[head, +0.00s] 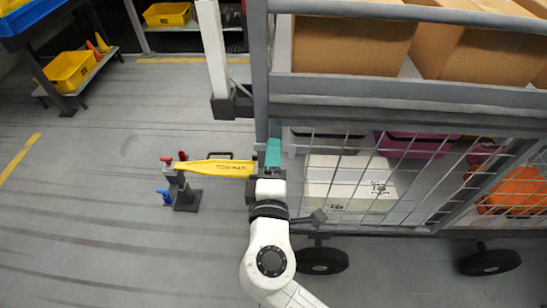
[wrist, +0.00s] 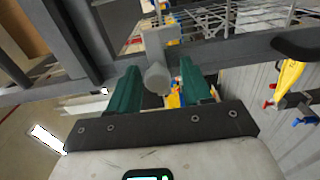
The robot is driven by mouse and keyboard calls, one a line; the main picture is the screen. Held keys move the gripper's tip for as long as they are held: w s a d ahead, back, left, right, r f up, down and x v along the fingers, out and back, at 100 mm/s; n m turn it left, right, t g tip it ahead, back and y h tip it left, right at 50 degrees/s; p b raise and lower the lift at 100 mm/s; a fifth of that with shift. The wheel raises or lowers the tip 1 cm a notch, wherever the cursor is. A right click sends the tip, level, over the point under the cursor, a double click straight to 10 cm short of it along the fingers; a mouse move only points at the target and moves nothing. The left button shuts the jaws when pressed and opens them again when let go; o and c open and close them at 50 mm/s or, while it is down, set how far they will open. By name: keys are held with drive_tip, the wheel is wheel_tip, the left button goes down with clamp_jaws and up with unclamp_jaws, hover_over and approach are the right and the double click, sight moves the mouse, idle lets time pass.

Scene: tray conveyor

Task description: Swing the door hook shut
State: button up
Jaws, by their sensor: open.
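My gripper (head: 273,146) is at the front left corner post of the grey cage trolley (head: 400,95), its teal fingers pointing at the post. In the wrist view the fingers of my gripper (wrist: 158,67) are open and spread. A grey upright piece with a round knob (wrist: 157,78), which looks like the door hook, stands in the gap between them, in front of a grey rail (wrist: 235,50). I cannot tell whether either finger touches it. In the head view my gripper and arm hide this piece.
A yellow tow bar (head: 230,168) sticks out left of the post towards a dark stand (head: 187,195) with red and blue handles. Wire mesh (head: 345,165) and wheels (head: 322,261) are to the right. The floor at left is mostly clear. Yellow bins (head: 70,70) stand farther back.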

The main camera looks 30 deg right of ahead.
drive_tip(key=shift+s, duration=0.1)
drive_tip(key=v, duration=1)
drive_tip(key=shift+s+a, duration=0.2)
drive_tip(key=shift+s, duration=0.05)
drive_tip(key=s+d+f+m+g+y, duration=0.1)
drive_tip(key=s+d+f+m+g, duration=0.2)
drive_tip(key=d+f, duration=0.35)
drive_tip(key=s+d+f+m+g+y, duration=0.1)
drive_tip(key=s+d+f+m+g, duration=0.1)
drive_tip(key=d+f+m+g, duration=0.35)
drive_tip(key=s+f+m+g+y, duration=0.2)
drive_tip(key=s+f+g+y, duration=0.3)
drive_tip(key=s+f+y, duration=0.3)
drive_tip(key=shift+s+d+f+m, duration=0.35)
drive_tip(key=shift+s+d, duration=0.1)
drive_tip(key=shift+s, duration=0.4)
wheel_tip(320, 180, up, 12)
drive_tip(key=p, duration=1.2)
drive_tip(key=shift+w, duration=0.1)
